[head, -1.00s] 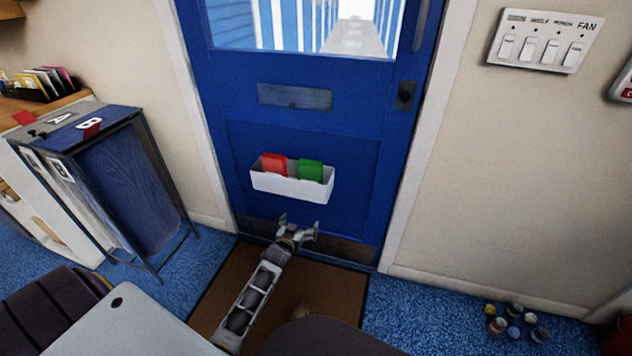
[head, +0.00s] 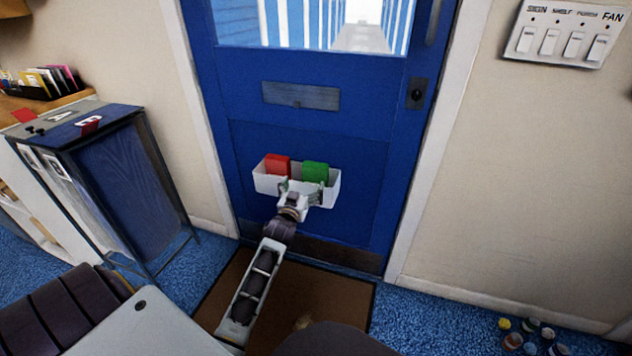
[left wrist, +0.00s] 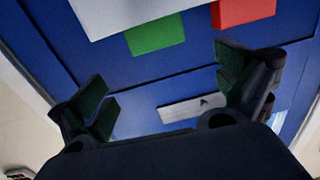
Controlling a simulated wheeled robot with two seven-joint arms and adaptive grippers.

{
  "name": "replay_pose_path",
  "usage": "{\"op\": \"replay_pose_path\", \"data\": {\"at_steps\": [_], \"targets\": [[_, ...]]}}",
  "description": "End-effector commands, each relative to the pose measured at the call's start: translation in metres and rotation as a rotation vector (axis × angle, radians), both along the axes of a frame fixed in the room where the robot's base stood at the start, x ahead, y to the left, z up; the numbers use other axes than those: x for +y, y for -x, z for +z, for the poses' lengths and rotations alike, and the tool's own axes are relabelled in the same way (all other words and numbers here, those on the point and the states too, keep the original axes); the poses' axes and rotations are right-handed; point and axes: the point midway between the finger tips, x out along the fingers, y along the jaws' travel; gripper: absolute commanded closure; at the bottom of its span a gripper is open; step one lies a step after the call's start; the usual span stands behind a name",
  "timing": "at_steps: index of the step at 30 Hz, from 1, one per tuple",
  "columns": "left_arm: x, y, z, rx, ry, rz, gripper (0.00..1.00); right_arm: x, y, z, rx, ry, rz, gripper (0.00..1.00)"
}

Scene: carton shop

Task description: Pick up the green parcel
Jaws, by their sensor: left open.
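The green parcel (head: 314,171) stands upright in a white bin (head: 268,184) mounted on the blue door, on its right side. A red parcel (head: 278,164) stands in the same bin to its left. My left gripper (head: 303,186) is open and empty, in front of the bin and just below the green parcel in the head view. In the left wrist view, the green parcel (left wrist: 155,34) shows beyond the open fingers (left wrist: 165,95), near the top, beside the white bin (left wrist: 120,12). The red parcel (left wrist: 243,11) is at the upper right. My right gripper is out of view.
The blue door (head: 350,130) has a mail slot (head: 300,96) above the bin and a lock plate (head: 416,94) at right. A cabinet (head: 125,180) stands at left. Several small jars (head: 533,340) are on the floor at lower right. A brown mat (head: 330,295) lies before the door.

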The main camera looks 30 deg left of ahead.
Motion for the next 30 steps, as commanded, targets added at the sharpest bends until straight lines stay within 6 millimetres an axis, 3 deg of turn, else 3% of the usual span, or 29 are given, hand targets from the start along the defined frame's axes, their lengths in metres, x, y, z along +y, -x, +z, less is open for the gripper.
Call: {"op": "replay_pose_path", "data": {"at_steps": [8,20,30], "targets": [[0.002,-0.008,0.0,-0.001,-0.001,-0.001,0.0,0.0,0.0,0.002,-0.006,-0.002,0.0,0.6],[0.011,-0.038,-0.001,0.0,-0.001,-0.001,0.0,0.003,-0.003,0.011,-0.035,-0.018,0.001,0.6],[0.019,-0.065,-0.001,0.0,-0.001,-0.001,0.0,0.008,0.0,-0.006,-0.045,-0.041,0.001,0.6]]}}
